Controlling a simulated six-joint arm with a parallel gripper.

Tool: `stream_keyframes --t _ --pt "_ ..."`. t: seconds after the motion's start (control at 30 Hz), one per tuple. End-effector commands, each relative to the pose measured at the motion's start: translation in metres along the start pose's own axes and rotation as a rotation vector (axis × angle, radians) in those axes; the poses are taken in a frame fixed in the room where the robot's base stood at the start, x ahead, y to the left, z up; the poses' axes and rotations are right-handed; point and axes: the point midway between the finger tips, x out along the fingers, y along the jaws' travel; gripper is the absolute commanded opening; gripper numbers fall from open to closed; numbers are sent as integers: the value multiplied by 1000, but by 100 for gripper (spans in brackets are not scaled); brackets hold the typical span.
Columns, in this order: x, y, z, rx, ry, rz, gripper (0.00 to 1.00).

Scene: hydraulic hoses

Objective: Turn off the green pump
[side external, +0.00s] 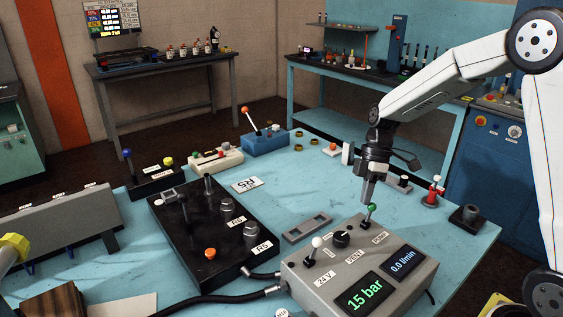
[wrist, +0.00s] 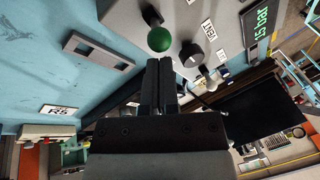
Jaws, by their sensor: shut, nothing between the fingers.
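The pump box (side external: 312,272) is a grey control unit at the front of the blue table. Its displays read 15 bar and 0.0 l/min. A lever with a green ball knob (side external: 371,207) stands at its back right corner, by the PUMP label (side external: 380,237). My gripper (side external: 367,198) points down, its fingers shut and empty, close above or beside the green knob. In the wrist view the green knob (wrist: 159,39) is just beyond my fingertips (wrist: 160,64). I cannot tell whether they touch.
The same box carries a black VENT knob (side external: 342,239) and a white-knobbed 24 V lever (side external: 317,243). A black valve block (side external: 205,240) with hoses lies to the left. A red-and-white part (side external: 434,190) and a black socket (side external: 467,218) stand to the right.

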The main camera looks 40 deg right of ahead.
Motion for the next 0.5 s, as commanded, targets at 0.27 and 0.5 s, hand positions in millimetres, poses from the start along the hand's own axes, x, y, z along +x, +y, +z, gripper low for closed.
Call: stream_keyframes --t 0.27,0.5 --pt "-9 -2 -2 0 -1 1 0" --pt "-13 -4 -3 0 -1 1 0"
